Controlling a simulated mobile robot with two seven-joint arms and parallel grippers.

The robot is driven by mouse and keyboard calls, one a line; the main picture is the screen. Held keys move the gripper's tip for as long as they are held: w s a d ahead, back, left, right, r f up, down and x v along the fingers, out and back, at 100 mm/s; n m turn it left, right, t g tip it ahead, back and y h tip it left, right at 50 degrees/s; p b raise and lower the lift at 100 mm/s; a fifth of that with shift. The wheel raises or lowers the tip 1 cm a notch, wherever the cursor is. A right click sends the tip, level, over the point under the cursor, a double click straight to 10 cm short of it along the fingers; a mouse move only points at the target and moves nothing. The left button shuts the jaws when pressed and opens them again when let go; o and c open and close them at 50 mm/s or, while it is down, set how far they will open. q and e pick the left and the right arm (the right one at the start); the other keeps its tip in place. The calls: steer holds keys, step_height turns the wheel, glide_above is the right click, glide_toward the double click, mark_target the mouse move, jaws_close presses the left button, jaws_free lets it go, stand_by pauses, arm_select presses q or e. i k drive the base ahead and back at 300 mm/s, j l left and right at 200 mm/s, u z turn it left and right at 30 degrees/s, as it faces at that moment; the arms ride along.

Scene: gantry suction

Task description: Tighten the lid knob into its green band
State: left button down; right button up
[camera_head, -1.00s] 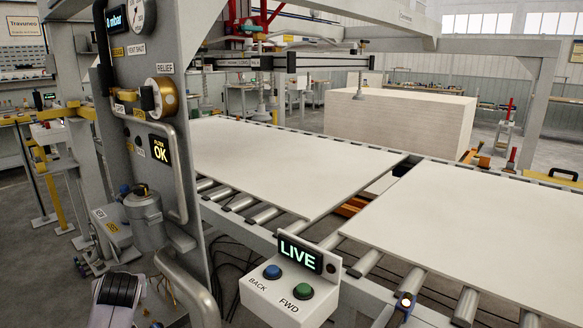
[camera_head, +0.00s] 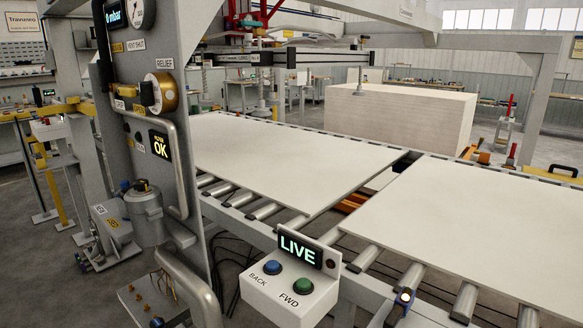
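A grey filter canister (camera_head: 145,218) is mounted low on the front of the grey panel post at the left. A small dark lid knob (camera_head: 141,187) sits on its top. No green band can be made out at this size, so how the knob sits against it cannot be told. Neither of my grippers is in view.
A grey pipe handle (camera_head: 180,170) runs down beside the canister, with a thicker curved pipe (camera_head: 190,285) below. A control box (camera_head: 290,285) with blue and green buttons reads LIVE. White boards (camera_head: 285,160) lie on the roller conveyor to the right.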

mark_target(140, 185)
steer(key=j+z, duration=0.1)
steer(key=j, duration=0.45)
steer(key=k+j+z, duration=0.1)
steer(key=j, duration=0.4)
steer(key=k+j+z, duration=0.1)
steer(key=j, duration=0.4)
steer(key=k+j+z, duration=0.1)
steer(key=j, duration=0.4)
steer(key=k+j+z, duration=0.15)
steer(key=j, duration=0.35)
steer(key=k+j+z, duration=0.1)
steer(key=j, duration=0.4)
steer(key=k+j+z, duration=0.1)
steer(key=j, duration=0.4)
steer(key=k+j+z, duration=0.1)
steer(key=k+j, duration=0.2)
steer(key=j, duration=0.15)
